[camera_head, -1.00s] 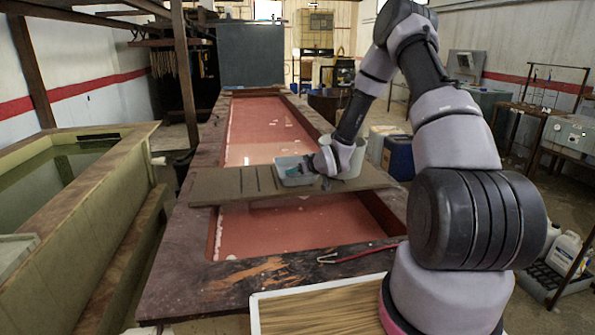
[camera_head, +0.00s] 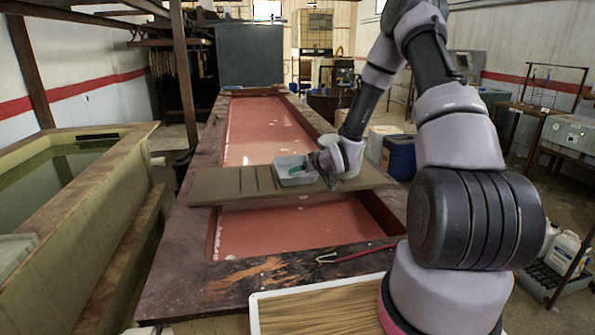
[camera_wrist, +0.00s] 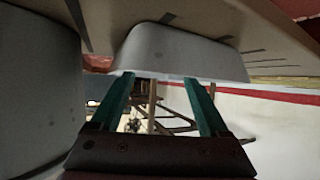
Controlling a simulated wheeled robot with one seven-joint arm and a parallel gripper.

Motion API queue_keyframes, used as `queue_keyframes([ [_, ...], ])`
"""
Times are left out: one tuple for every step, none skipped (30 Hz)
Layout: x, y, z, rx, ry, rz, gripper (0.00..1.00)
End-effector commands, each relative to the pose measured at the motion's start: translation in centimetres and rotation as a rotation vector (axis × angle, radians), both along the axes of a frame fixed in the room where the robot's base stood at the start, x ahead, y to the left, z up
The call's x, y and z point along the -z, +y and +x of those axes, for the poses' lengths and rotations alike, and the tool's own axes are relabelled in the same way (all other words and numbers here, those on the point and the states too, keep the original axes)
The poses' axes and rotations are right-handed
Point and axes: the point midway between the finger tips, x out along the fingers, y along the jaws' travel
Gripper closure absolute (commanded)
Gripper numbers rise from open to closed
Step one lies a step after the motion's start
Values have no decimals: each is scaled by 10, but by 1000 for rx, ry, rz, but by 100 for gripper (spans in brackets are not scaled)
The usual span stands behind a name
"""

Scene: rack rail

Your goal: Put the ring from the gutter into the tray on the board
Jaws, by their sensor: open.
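The pale grey tray (camera_head: 293,178) sits on the brown board (camera_head: 225,187), which lies across the long red-floored trough. My gripper (camera_head: 309,165) is at the tray's right side, beside the white bucket. In the wrist view, the two teal fingers of my gripper (camera_wrist: 160,88) are spread apart with nothing between them. The tray (camera_wrist: 180,52) shows just beyond the fingertips, at the top. I cannot make out the ring in either view, and I cannot tell which part is the gutter.
The white bucket (camera_head: 352,160) stands close behind my wrist; a large grey surface, probably it, fills the wrist view's left (camera_wrist: 38,95). Dark grooves cross the board. A red rod (camera_head: 365,252) lies on the near ledge. The board's left part is clear.

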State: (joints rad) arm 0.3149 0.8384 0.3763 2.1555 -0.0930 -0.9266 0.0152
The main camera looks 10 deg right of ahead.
Motion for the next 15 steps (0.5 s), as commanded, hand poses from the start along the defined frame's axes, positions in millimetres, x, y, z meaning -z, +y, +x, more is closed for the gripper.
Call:
queue_keyframes([
  [-7,-6,-9,2,-1,-2,22],
  [-10,-8,-15,1,0,-2,22],
  [-14,-11,-22,1,-1,-2,22],
  [-17,-13,-28,3,-1,-1,22],
  [-20,-15,-33,3,0,-1,22],
  [-24,-18,-39,3,0,-1,22],
  [-26,-19,-44,3,1,-1,22],
  [-29,-21,-47,3,-1,-1,22],
  [-32,-23,-52,2,0,-1,22],
  [-33,-24,-56,2,0,-1,22],
  [-35,-25,-58,0,-1,-1,22],
  [-37,-26,-62,0,-1,-1,22],
  [-38,-27,-63,1,0,0,22],
  [-39,-28,-65,2,1,-1,22],
  [-41,-29,-66,3,2,-4,22],
])
